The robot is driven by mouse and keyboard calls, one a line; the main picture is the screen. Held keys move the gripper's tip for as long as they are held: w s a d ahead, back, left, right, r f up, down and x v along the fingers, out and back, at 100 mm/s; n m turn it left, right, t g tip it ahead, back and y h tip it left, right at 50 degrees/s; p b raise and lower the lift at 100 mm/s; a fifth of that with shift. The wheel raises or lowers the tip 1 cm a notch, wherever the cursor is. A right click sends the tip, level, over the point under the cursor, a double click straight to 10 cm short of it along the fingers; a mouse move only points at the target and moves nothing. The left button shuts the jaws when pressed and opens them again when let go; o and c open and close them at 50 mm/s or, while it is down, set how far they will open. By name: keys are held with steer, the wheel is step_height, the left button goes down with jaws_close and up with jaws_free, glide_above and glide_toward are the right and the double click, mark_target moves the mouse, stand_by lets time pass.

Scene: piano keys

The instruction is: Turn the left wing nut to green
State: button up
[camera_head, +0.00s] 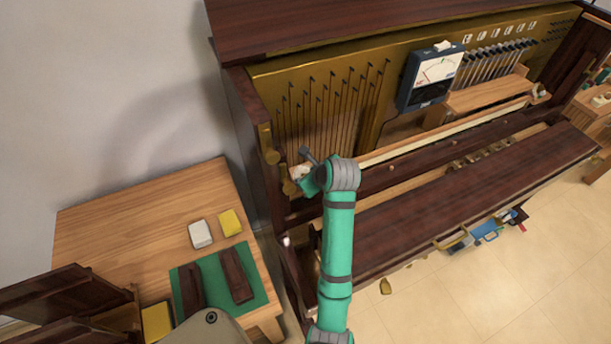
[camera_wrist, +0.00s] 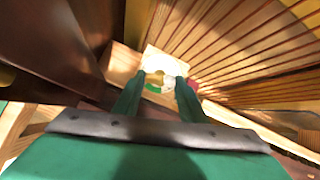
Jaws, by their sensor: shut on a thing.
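The left wing nut (camera_wrist: 158,76) is a small yellowish piece on a white plate (camera_wrist: 152,60) in the wrist view. A green patch (camera_wrist: 153,88) shows just below it, and a pinkish-red patch (camera_wrist: 192,84) shows beside my right finger. My gripper (camera_wrist: 160,80) has its two green fingers on either side of the wing nut and is shut on it. In the head view my gripper (camera_head: 308,182) is at the left end of the piano's open front, by the white plate (camera_head: 300,170). The nut is too small and hidden there to tell its angle.
Strings (camera_head: 325,110) rise behind my gripper, and the piano's dark side wall (camera_head: 245,120) is close on the left. A meter (camera_head: 432,75) hangs to the right. A wooden table (camera_head: 130,215) with a white block (camera_head: 200,234) and a yellow block (camera_head: 230,222) stands left.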

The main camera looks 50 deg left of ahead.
steer(key=m, duration=0.3)
steer(key=shift+m, duration=0.4)
steer(key=m, duration=0.2)
steer(key=shift+s+a+m, duration=0.1)
steer(key=shift+m, duration=0.7)
steer(key=shift+w+r+m, duration=0.2)
steer(key=shift+r+m, duration=0.1)
steer(key=shift+f+m, duration=0.15)
steer(key=shift+m, duration=0.15)
